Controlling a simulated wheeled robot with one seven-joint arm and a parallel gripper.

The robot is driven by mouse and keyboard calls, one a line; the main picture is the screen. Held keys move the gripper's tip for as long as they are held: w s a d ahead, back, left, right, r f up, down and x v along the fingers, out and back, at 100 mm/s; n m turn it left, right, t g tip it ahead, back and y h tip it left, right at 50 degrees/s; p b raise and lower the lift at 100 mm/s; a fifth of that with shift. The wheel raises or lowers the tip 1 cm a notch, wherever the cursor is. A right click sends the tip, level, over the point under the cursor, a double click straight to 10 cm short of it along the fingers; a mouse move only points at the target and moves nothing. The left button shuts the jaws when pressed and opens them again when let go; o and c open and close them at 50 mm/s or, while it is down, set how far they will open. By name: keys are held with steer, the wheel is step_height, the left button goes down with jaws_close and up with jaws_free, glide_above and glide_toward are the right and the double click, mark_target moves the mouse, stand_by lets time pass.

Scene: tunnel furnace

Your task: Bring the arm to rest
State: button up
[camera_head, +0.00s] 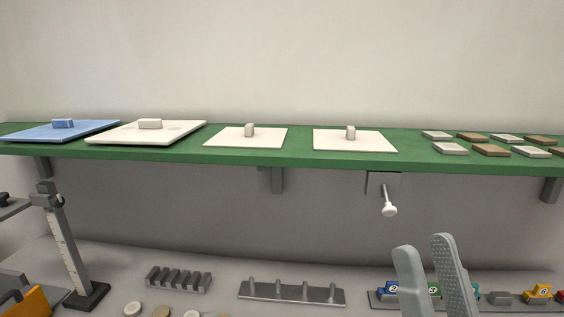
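My gripper (430,258) shows at the lower right, its two grey fingers pointing up. A gap shows between the fingers, and I see nothing held in it. The fingers are in front of the lower surface, below the green shelf (300,160). The rest of my arm is out of the picture.
The shelf bears a blue plate (35,134), white plates (185,133) and several small tiles (450,149). A white-knobbed lever (389,209) juts out below it. A slotted rack (178,280), a grey rail (290,293), numbered blocks (388,290) and an upright gauge (68,250) stand below.

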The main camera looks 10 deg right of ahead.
steer(key=s+f+n+g, duration=0.15)
steer(key=f+g, duration=0.25)
steer(key=f, duration=0.6)
steer(key=s+f+n+g, duration=0.1)
steer(key=s+f+g, duration=0.25)
steer(key=f, duration=0.65)
steer(key=s+d+f+m+g+h, duration=0.1)
steer(key=s+f+m+g+h, duration=0.2)
steer(key=s+f, duration=0.9)
steer(key=s+g+h, duration=0.1)
steer(key=s+g, duration=0.1)
steer(key=g, duration=0.1)
steer(key=shift+s+f, duration=0.3)
steer(key=shift+f, duration=0.05)
steer(key=shift+s, duration=0.1)
